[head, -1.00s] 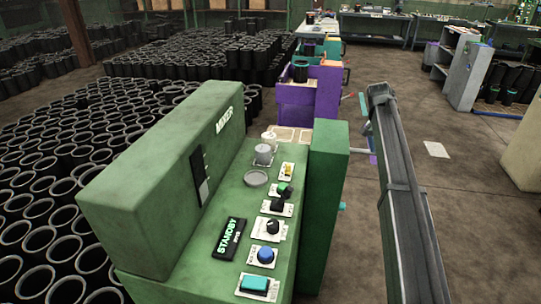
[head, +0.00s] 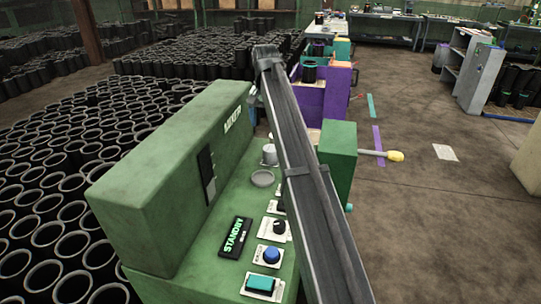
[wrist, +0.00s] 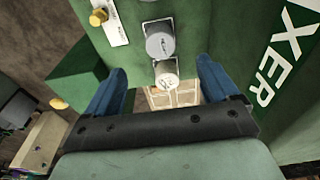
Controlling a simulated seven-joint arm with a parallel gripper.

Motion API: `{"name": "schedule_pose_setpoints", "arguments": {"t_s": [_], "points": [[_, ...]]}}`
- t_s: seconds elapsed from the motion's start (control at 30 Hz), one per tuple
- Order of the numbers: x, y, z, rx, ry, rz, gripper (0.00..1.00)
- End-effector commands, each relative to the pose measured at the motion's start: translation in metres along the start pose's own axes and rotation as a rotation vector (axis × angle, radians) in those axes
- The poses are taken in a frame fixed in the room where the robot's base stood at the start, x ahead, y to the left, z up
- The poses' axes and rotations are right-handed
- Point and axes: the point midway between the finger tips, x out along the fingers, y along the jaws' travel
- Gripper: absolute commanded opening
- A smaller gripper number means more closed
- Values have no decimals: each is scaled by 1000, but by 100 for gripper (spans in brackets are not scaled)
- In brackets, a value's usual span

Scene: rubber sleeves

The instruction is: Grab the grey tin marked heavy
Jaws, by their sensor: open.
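A grey tin (head: 269,155) stands on the green mixer console, partly covered by my arm. In the wrist view the grey tin (wrist: 160,40) is seen from above, beyond a smaller white tin (wrist: 166,74) with dark marks on its top. I cannot read a "heavy" label on the grey tin. My gripper (wrist: 162,70) is open and empty, its two blue fingers spread on either side of the white tin in the picture. The gap in height is hard to judge. In the head view my arm hides the gripper and the white tin.
The console (head: 208,262) carries a shallow grey dish (head: 262,178), a blue button (head: 271,254) and a teal button (head: 262,283). The tall mixer housing (head: 160,165) stands on its left. A yellow-tipped lever (head: 395,156) sticks out right.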

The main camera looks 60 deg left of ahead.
Motion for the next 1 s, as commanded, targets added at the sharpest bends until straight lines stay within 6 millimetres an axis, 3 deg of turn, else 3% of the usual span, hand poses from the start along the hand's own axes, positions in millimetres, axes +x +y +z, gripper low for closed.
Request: {"name": "schedule_pose_setpoints", "arguments": {"t_s": [0.4,0.77,1.0], "points": [[65,2,-1,2,-1,2,88],[88,1,-5,2,-1,2,88],[118,1,-13,2,-2,2,88]]}}
